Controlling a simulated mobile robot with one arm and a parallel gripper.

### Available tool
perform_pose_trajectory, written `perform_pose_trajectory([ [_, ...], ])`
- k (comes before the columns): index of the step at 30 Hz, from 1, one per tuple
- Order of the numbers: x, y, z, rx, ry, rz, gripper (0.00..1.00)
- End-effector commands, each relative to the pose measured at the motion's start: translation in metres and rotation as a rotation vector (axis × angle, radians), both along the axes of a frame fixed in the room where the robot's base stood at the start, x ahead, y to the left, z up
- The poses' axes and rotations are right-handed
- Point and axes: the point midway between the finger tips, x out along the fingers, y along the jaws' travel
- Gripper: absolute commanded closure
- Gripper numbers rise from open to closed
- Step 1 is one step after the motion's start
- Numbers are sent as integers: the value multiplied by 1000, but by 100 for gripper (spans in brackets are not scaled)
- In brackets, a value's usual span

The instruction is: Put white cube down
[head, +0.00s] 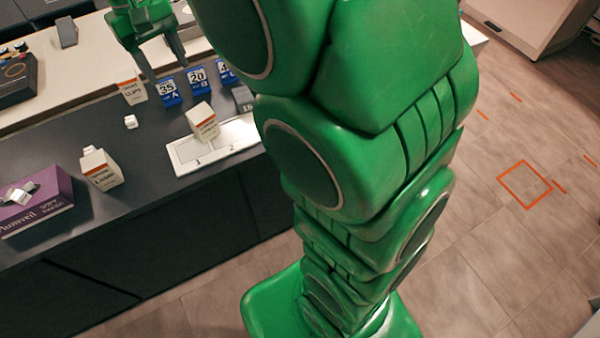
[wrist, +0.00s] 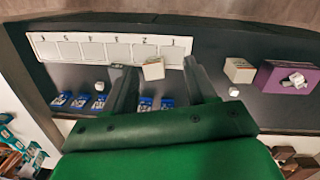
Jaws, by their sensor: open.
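A small white cube (head: 131,121) sits on the dark counter (head: 60,150) in the head view, in front of a white-and-orange carton. It also shows in the wrist view (wrist: 234,91), just right of my right finger. Another small white cube (wrist: 99,86) lies on the counter, left of my left finger. My gripper (head: 166,68) is open above the back part of the counter, with nothing between its fingers. In the wrist view, my gripper's fingers (wrist: 160,72) are wide apart, framing a white carton (wrist: 153,68) on or against the numbered white tray (wrist: 70,50).
A white-and-orange carton (head: 132,91) stands near my fingertips. Another carton (head: 101,169) and a purple box (head: 40,205) with small white pieces on top stand at the left. Blue number blocks (head: 168,91) line the back. Bare counter lies around the cube. My arm hides the tray's right part.

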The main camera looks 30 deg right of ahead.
Motion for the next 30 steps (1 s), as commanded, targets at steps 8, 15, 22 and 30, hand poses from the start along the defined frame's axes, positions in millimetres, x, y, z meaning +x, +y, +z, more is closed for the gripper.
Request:
perform_pose_trajectory([
  [8, -68, -49, -7, 8, 16, -69, 44],
  [15, -131, -80, -21, 16, 33, -122, 44],
  [22, -191, -101, -40, 27, 43, -168, 44],
  [30, -258, -119, -65, 29, 49, -217, 44],
])
